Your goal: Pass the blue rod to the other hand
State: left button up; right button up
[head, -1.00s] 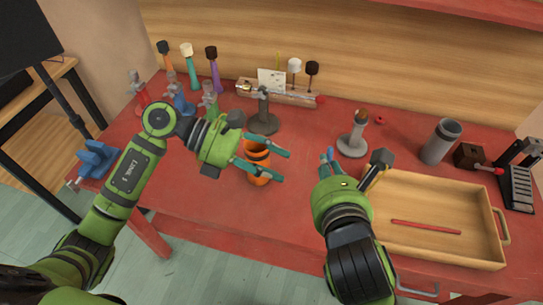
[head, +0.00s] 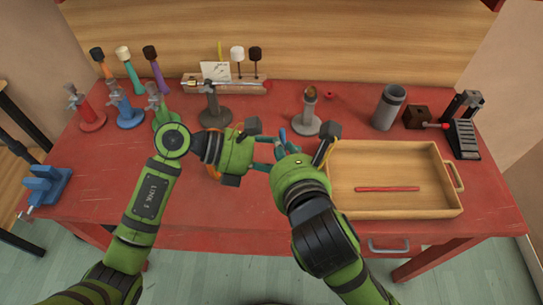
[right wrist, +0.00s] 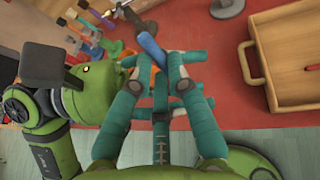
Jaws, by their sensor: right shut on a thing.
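The blue rod (right wrist: 151,48) is held between the fingertips of my right gripper (right wrist: 162,62), and its upper end sticks out beyond them. In the head view only a small bit of the rod (head: 283,133) shows at my right gripper (head: 284,143); the rest is hidden by the fingers. My left gripper (head: 266,153) has come in from the left with its two fingers apart, their tips close beside the right fingers. In the right wrist view the left gripper's body (right wrist: 88,77) is at the left. I cannot tell whether its fingers touch the rod.
An orange cup (head: 213,168) is mostly hidden behind my left gripper. A wooden tray (head: 394,211) with a red stick (head: 387,189) lies right of my right gripper. Grey stands (head: 306,125) and (head: 213,113) rise behind the hands. The red tabletop (head: 270,210) is clear in front.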

pick_arm(q)
grip_shut()
pick_arm(e)
jog(key=o, duration=0.9)
